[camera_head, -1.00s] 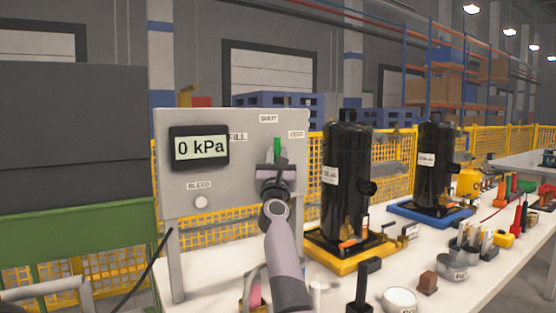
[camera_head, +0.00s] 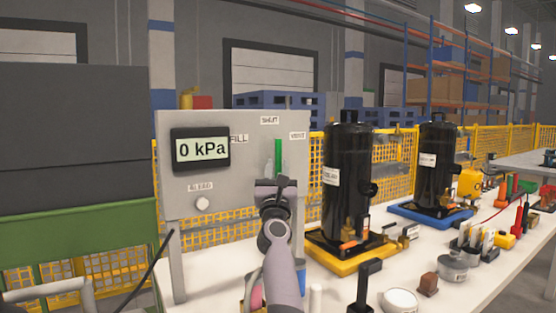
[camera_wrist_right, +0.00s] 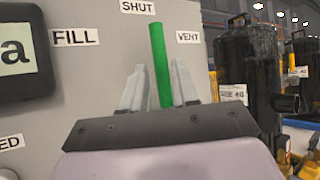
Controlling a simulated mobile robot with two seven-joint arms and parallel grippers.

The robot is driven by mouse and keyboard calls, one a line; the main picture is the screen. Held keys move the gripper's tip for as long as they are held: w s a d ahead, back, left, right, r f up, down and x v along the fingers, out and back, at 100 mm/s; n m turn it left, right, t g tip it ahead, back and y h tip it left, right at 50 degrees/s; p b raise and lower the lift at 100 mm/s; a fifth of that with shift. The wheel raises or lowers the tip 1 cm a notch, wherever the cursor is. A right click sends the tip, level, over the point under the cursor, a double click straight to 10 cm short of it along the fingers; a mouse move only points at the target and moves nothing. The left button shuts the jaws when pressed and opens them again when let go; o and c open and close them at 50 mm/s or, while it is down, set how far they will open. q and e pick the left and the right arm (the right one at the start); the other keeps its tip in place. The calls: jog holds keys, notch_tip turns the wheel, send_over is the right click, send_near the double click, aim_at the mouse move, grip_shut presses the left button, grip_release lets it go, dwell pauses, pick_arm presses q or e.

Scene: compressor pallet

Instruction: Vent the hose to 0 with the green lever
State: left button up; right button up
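The green lever (camera_head: 278,157) stands nearly upright on the grey panel (camera_head: 240,185), its tip below and between the SHUT label (camera_head: 270,120) and the VENT label (camera_head: 298,135). In the right wrist view the lever (camera_wrist_right: 160,65) rises between the spread fingers of my right gripper (camera_wrist_right: 160,90), which is open; whether a finger touches it I cannot tell. The lever's lower end is hidden behind the gripper. In the head view my right gripper (camera_head: 273,172) is in front of the panel. The display (camera_head: 201,149) reads 0 kPa. My left gripper is not in view.
A white BLEED knob (camera_head: 202,203) sits low on the panel. A black compressor (camera_head: 347,190) on a yellow tray (camera_head: 345,262) stands close on the right; another (camera_head: 434,165) stands behind. Small parts crowd the table's right side.

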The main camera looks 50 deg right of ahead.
jog(key=shift+v, duration=1.4)
